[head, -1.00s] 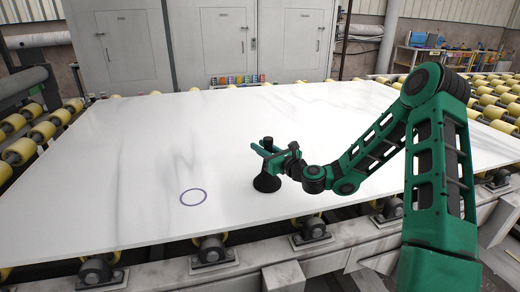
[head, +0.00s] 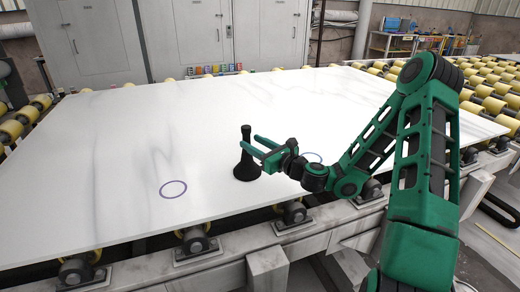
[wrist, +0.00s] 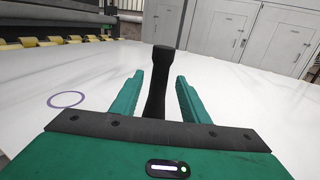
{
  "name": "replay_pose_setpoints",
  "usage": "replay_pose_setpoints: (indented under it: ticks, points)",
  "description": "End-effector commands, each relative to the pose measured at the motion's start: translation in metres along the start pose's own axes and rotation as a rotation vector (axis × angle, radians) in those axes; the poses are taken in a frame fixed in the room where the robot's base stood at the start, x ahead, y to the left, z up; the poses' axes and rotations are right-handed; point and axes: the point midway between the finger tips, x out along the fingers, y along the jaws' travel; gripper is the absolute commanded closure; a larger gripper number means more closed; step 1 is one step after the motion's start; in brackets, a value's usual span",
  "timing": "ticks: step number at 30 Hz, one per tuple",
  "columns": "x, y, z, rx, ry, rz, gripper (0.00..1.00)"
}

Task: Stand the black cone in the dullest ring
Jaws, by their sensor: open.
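The black cone (head: 246,162) stands upright on the white slab, wide base down, with a narrow neck and knobbed top. My gripper (head: 248,146) is open at the cone's right side, its green fingers level with the cone's upper part. In the wrist view the cone (wrist: 156,88) shows in the gap between the two fingers (wrist: 158,74); its base is hidden. A thin purple ring (head: 160,190) lies empty on the slab, left of the cone. A second purplish ring (head: 313,153) is partly hidden behind my wrist. I cannot tell which ring is duller.
The white slab (head: 110,165) is mostly bare, with free room behind and left of the cone. Its front edge runs close below the left ring. Yellow rollers (head: 490,95) and metal framework border it. Grey cabinets (head: 190,40) stand behind.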

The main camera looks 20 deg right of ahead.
Motion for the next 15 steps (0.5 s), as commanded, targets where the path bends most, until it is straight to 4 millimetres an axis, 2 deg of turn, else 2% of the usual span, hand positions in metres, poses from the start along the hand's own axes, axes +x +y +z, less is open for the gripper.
replay_pose_setpoints:
  ticks: [1,6,15]
  points:
    - [-0.009,-0.001,0.0,0.005,0.001,-0.002,0.59]
    - [-0.031,-0.001,0.0,0.003,0.0,0.0,0.59]
    - [-0.04,0.0,0.0,-0.001,-0.001,0.001,0.59]
